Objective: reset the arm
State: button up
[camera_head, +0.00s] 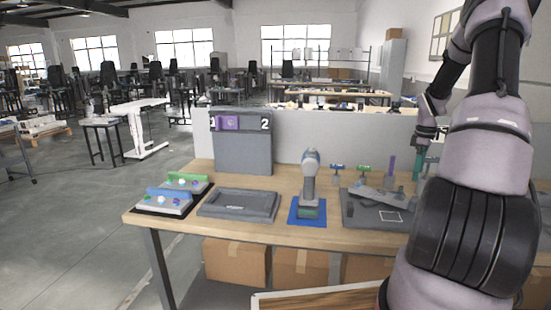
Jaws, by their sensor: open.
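My arm fills the right side of the head view. It rises from the bottom right, passes out of the top edge and comes back down behind its own links. My gripper (419,163) shows as a dark wrist with a teal-green end pointing down over the right part of the workbench (255,231). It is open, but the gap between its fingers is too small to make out. I see nothing held in it. My arm links hide the right end of the bench.
A power drill (310,180) stands on a blue mat. To its left are a grey tray (211,210) and racks with coloured parts (163,201). A grey panel (243,156) stands behind. Cardboard boxes (236,262) sit below.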

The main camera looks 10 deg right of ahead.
jog(key=s+a+r+m+t, duration=0.1)
jog(key=s+a+r+m, duration=0.2)
jog(key=a+r, duration=0.65)
jog(key=s+a+r+m+t, duration=0.2)
jog(key=s+a+r+m, duration=0.1)
jog(key=a+r, duration=0.7)
jog(key=s+a+r+m+t+y, duration=0.1)
jog(key=s+a+r+m+t, duration=0.1)
jog(key=s+a, duration=0.5)
jog(key=s+a+r+m+t+y, duration=0.1)
jog(key=s+a+r+m+t, duration=0.1)
jog(key=s+a+r+m, duration=0.3)
jog(key=s+a+r, duration=0.1)
jog(key=s+a, duration=0.2)
jog(key=s, duration=0.4)
jog(key=shift+s, duration=0.3)
